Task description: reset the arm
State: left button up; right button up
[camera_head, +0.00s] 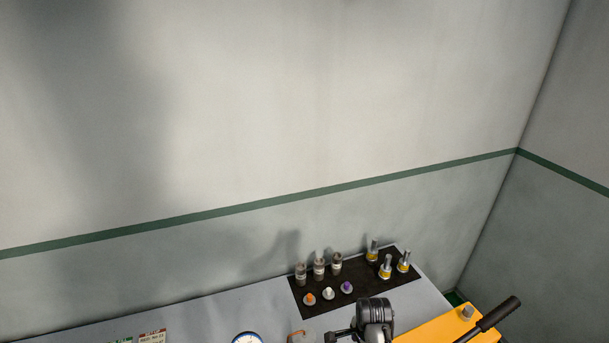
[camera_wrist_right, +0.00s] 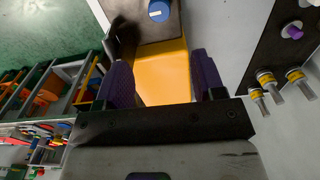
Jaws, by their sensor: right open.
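My right gripper (camera_wrist_right: 160,62) shows in the right wrist view with its two purple fingers spread apart. Nothing is between the fingers; an orange-yellow surface (camera_wrist_right: 165,75) lies beyond them. My left gripper is out of sight.
A dark mat (camera_head: 330,303) on the grey bench holds several small fittings. A gauge (camera_head: 246,338) sits left. Bins (camera_wrist_right: 45,95) show in the wrist view.

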jog(key=w+d+r+n+t, duration=0.1)
jog(key=w+r+n+t, duration=0.15)
jog(key=r+n, duration=0.4)
jog(key=w+r+n+t, duration=0.2)
jog(key=r+n+t, duration=0.15)
jog(key=r, duration=0.55)
jog(key=s+d+r+n+t, duration=0.3)
jog(key=s+r+n, duration=0.1)
jog(key=s+r, duration=0.3)
jog(key=s+f+n+g+p, duration=0.1)
jog(key=s+f, duration=0.4)
jog(key=s, duration=0.6)
jog(key=s+f+g+p, duration=0.1)
jog(key=s+f, duration=0.5)
jog(key=s, duration=0.6)
jog(key=s+f+n+g+p, duration=0.1)
jog(key=s+f+g, duration=0.2)
jog(key=s, duration=0.9)
notch_tip(320, 180, down, 2)
jog(key=shift+s+f+n, duration=0.15)
jog(key=shift+n, duration=0.15)
jog(key=shift+d, duration=0.1)
